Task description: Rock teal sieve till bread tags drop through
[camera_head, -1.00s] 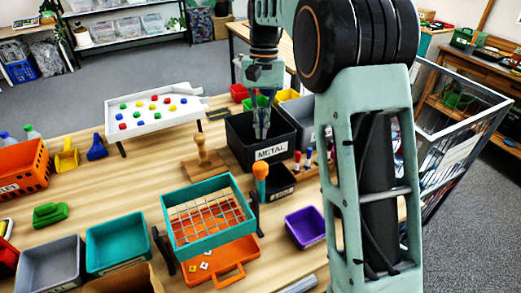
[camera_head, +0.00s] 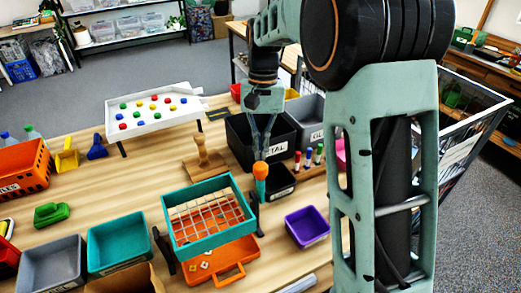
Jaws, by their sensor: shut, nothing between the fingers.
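The teal sieve (camera_head: 178,243) is a rectangular frame with a pale wire grid, held between dark side posts over an orange tray (camera_head: 232,252). A handle with an orange knob (camera_head: 260,171) stands at the sieve's right side. A few small pale bread tags (camera_head: 205,265) lie on the orange tray at the front; whether any lie on the mesh is too small to tell. My gripper (camera_head: 262,154) is shut and empty, pointing down at the orange knob. Its fingertips appear just above or behind the knob; I cannot tell whether they touch it.
A black METAL bin (camera_head: 240,142) stands behind the gripper, with a small black box (camera_head: 280,184) close to the knob's right. A purple bin (camera_head: 307,228) is right of the sieve. A wooden stamp-like object (camera_head: 203,157) stands behind it. A teal bin (camera_head: 118,240) is at left.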

